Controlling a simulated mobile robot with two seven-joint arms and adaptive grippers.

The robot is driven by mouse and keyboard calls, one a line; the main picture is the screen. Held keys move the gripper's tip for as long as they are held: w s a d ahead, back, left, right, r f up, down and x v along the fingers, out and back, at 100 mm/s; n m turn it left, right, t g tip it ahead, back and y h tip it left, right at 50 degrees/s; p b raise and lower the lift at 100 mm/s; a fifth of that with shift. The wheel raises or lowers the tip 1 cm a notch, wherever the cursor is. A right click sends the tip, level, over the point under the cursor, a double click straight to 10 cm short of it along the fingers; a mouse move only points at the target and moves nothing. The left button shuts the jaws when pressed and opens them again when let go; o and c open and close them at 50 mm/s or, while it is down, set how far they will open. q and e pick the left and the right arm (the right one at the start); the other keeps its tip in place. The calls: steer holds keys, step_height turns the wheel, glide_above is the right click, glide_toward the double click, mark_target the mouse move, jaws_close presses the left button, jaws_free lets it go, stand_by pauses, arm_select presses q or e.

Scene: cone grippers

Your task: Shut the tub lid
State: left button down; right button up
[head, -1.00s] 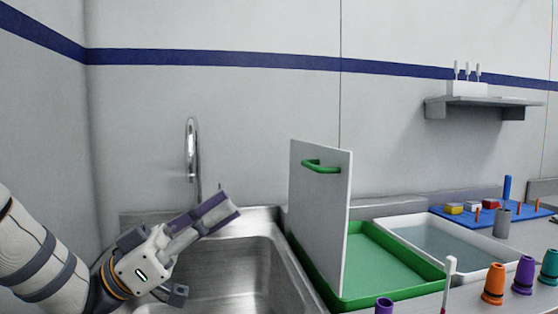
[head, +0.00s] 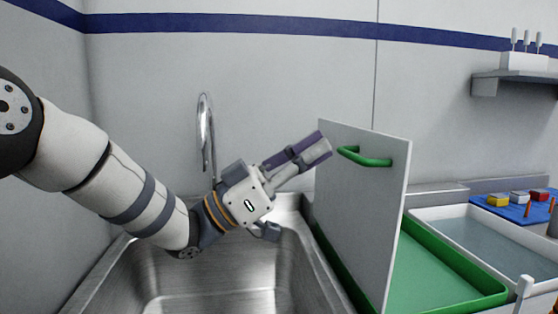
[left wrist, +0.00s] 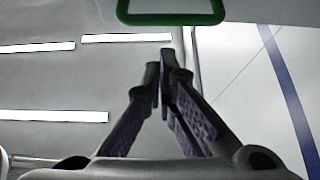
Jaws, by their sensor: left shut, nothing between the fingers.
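The tub is green (head: 455,292), with low walls, and stands right of the sink in the head view. Its lid is a grey-white panel (head: 350,215) standing upright along the tub's left side, so the tub is open. A green handle (head: 365,158) sits on the lid's face near the top; it also shows at the top of the left wrist view (left wrist: 170,18). My left gripper (head: 322,145) is shut and empty. Its fingertips appear close to the lid's upper left edge; I cannot tell whether they touch. My right gripper is not in view.
A steel sink (head: 215,280) with a tall faucet (head: 205,130) lies left of the tub. A white basin (head: 490,245) stands right of it. A blue board with coloured blocks (head: 515,207) is behind, and a wall shelf (head: 515,80) hangs above.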

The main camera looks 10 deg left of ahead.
arm_select(q)
steer(key=shift+w+d+f, duration=0.2)
steer(key=shift+w+d, duration=0.05)
steer(key=shift+d, duration=0.2)
steer(key=shift+w+d+f, duration=0.15)
steer(key=shift+w+d, duration=0.05)
steer(key=shift+d, duration=0.25)
steer(key=shift+d, duration=0.1)
